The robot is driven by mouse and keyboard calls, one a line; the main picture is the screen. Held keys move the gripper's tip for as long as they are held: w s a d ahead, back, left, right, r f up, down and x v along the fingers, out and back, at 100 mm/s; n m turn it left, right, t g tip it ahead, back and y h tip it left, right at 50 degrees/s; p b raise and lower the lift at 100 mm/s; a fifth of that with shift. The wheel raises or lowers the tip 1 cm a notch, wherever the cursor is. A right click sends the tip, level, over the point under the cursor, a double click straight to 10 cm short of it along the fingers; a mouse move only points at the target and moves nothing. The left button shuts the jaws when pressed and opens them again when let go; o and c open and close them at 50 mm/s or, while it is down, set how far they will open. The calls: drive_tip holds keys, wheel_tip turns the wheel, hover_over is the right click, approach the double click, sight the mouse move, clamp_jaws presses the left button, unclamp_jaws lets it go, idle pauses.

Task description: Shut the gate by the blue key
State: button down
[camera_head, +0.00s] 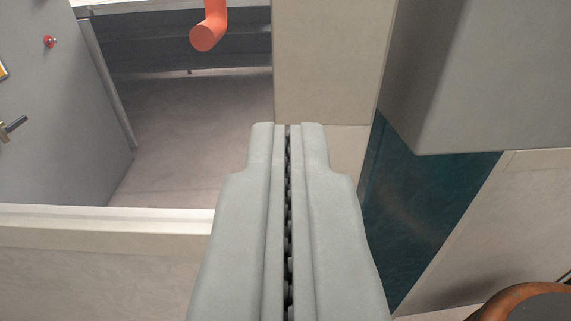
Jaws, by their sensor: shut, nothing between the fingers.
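My gripper (287,130) points forward in the middle of the picture, its two grey fingers shut together with nothing between them. A grey door-like panel (62,120) stands at the left, with a dark lever handle (13,127) and a small red knob (50,41) on it. It may be the gate; I cannot tell for certain. An open space shows to the right of its edge. I see no blue key. My gripper is to the right of the panel and apart from it.
A red-orange rod end (205,36) hangs at the top, left of my gripper. A beige post (325,60) stands ahead. A big grey box-shaped part (485,75) and a dark teal panel (415,200) are at the right. A pale ledge (110,222) crosses the lower left.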

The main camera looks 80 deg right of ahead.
sight(284, 50)
drive_tip(key=x, duration=0.7)
drive_tip(key=shift+d, duration=0.15)
drive_tip(key=x, duration=0.8)
drive_tip(key=shift+w+f, duration=0.1)
drive_tip(key=shift+w, duration=0.05)
drive_tip(key=shift+w+d, duration=0.15)
drive_tip(key=shift+d, duration=0.15)
drive_tip(key=shift+w+a+r, duration=0.15)
drive_tip(key=shift+w+r, duration=0.05)
drive_tip(key=shift+r, duration=0.1)
drive_tip(key=shift+a+f, duration=0.1)
